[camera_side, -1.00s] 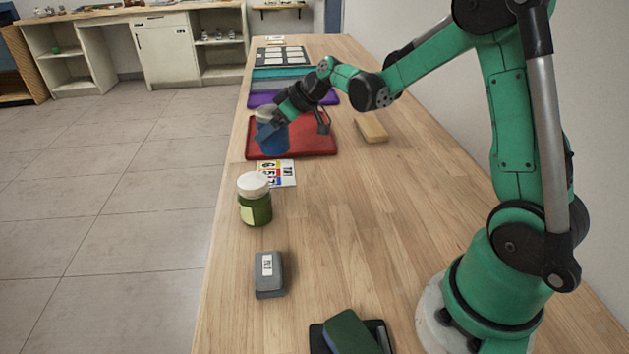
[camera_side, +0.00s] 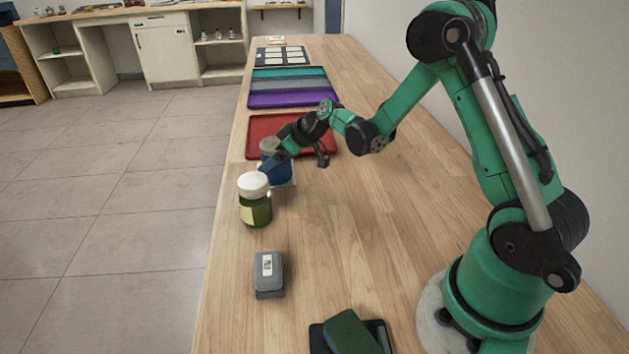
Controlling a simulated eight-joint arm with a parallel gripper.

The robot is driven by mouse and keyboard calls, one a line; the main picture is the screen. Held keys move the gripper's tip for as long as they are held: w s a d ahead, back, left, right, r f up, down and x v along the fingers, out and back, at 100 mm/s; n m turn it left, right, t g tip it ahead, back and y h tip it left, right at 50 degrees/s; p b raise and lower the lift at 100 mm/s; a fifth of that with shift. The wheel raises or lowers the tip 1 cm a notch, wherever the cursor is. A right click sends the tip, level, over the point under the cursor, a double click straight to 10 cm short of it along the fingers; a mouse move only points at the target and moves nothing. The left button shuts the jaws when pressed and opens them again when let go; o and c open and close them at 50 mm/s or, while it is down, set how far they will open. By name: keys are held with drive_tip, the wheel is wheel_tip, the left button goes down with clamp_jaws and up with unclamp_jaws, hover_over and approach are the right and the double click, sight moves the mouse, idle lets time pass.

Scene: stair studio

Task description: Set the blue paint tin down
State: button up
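The blue paint tin (camera_side: 276,174) has a pale grey lid and stands about upright, behind and slightly right of the green jar. It is over or on the numbered card (camera_side: 291,180), which it mostly covers. I cannot tell whether its base touches the bench. My gripper (camera_side: 274,160) reaches in from the upper right and is shut on the tin, with a dark finger across its side. The far finger is hidden.
A green jar with a white lid (camera_side: 255,204) stands close in front of the tin. A red tray (camera_side: 265,127) lies behind, then purple (camera_side: 290,99), grey and teal trays. A grey box (camera_side: 268,275) and dark green block (camera_side: 350,334) are nearer. The bench's right middle is clear.

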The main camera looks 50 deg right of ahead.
drive_tip(key=shift+o, duration=0.4)
drive_tip(key=shift+r, duration=0.15)
drive_tip(key=v, duration=1.2)
drive_tip(key=s+a+r+m+g+h, duration=0.1)
drive_tip(key=s+a+r+m+h, duration=0.1)
drive_tip(key=s+a, duration=0.8)
drive_tip(key=shift+a+m+h, duration=0.4)
drive_tip(key=shift+a+m, duration=0.4)
drive_tip(key=shift+a, duration=0.1)
